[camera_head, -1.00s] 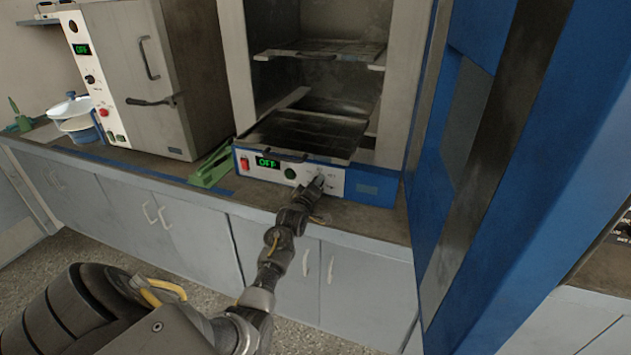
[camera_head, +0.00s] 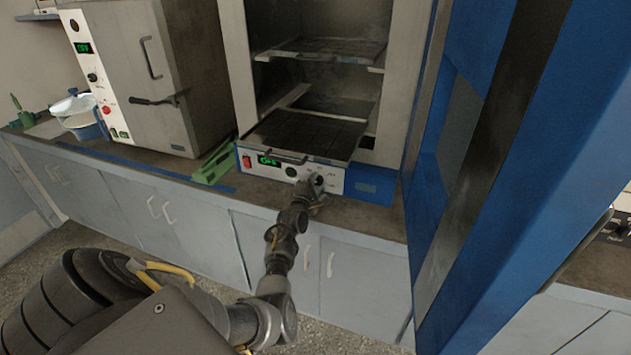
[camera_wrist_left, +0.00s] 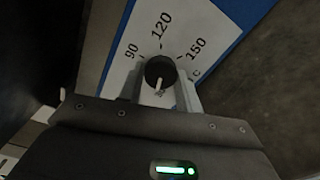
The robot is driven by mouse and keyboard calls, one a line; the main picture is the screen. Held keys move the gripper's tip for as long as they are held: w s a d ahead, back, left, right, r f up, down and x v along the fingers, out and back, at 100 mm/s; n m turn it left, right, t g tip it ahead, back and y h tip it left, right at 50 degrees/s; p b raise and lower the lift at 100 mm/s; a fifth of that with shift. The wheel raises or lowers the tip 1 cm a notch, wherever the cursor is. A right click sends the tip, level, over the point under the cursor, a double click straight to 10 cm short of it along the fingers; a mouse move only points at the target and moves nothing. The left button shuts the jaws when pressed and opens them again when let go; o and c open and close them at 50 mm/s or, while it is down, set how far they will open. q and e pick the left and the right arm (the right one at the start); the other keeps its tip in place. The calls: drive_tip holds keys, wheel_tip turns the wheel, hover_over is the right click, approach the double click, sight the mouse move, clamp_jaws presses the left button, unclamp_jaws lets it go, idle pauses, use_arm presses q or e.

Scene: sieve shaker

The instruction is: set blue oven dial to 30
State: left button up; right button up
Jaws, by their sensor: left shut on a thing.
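The blue oven (camera_head: 372,188) stands on the counter with its door swung open to the right. Its front panel has a red switch, a green display reading OFF (camera_head: 268,160) and a dark green knob. My left gripper (camera_head: 317,184) is at the right part of this panel, shut on the dial. In the left wrist view the black dial (camera_wrist_left: 160,70) sits between the fingers (camera_wrist_left: 162,92); marks 90, 120 and 150 and a C show around its far side. Its lower marks are hidden by my gripper. A pale pointer shows toward the gripper. My right gripper is not in view.
The open blue door (camera_head: 510,190) fills the right side. A rack (camera_head: 305,135) juts out above the panel. A green object (camera_head: 214,165) lies left of the oven, beside a grey oven (camera_head: 150,75). A blue-and-white pot (camera_head: 80,118) stands further left.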

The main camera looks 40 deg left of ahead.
use_arm(q)
drive_tip(key=shift+n+p, duration=0.4)
drive_tip(key=shift+n, duration=0.8)
drive_tip(key=o, duration=1)
drive_tip(key=shift+c, duration=0.2)
drive_tip(key=v, duration=1)
drive_tip(key=shift+s+d, duration=0.2)
drive_tip(key=shift+s, duration=0.15)
